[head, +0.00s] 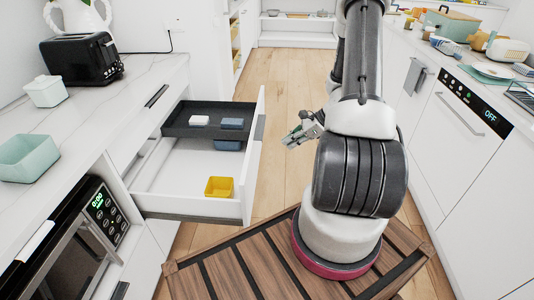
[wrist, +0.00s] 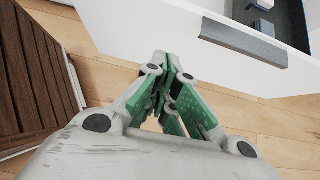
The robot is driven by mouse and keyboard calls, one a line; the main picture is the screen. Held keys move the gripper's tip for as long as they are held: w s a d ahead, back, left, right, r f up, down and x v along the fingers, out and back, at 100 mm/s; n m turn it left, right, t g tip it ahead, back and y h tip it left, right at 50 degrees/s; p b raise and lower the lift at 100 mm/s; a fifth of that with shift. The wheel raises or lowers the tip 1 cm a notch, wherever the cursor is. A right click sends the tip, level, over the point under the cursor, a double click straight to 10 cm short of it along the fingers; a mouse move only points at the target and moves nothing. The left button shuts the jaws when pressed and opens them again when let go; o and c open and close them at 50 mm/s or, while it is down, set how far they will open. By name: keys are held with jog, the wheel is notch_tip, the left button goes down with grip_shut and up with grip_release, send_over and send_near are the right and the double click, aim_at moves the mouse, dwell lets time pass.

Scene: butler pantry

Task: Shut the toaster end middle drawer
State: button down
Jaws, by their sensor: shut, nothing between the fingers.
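The middle drawer (head: 190,184) at the toaster end stands pulled far out from the left counter in the head view. Its white front panel faces right, with a dark handle on it. The front panel (wrist: 150,35) also shows along the top of the wrist view. The black toaster (head: 82,60) stands on the counter above and behind the drawer. My gripper (head: 289,140) is shut and empty, to the right of the drawer front with a gap between. In the wrist view its green-padded fingers (wrist: 172,75) are together, pointing at the front panel.
Inside the drawer are a dark tray (head: 180,131) with small blocks and a yellow bin (head: 219,187). A microwave (head: 75,250) is built in at the near left. A slatted wooden mat (head: 220,265) lies below my arm. Wooden floor (head: 285,85) is clear farther along the aisle.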

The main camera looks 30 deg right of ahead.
jog(key=w+a+r+x, duration=0.1)
jog(key=a+r+x, duration=0.1)
jog(key=x, duration=1)
jog(key=shift+w+a+f, duration=0.1)
jog(key=shift+w+a, duration=0.05)
jog(key=shift+w, duration=0.05)
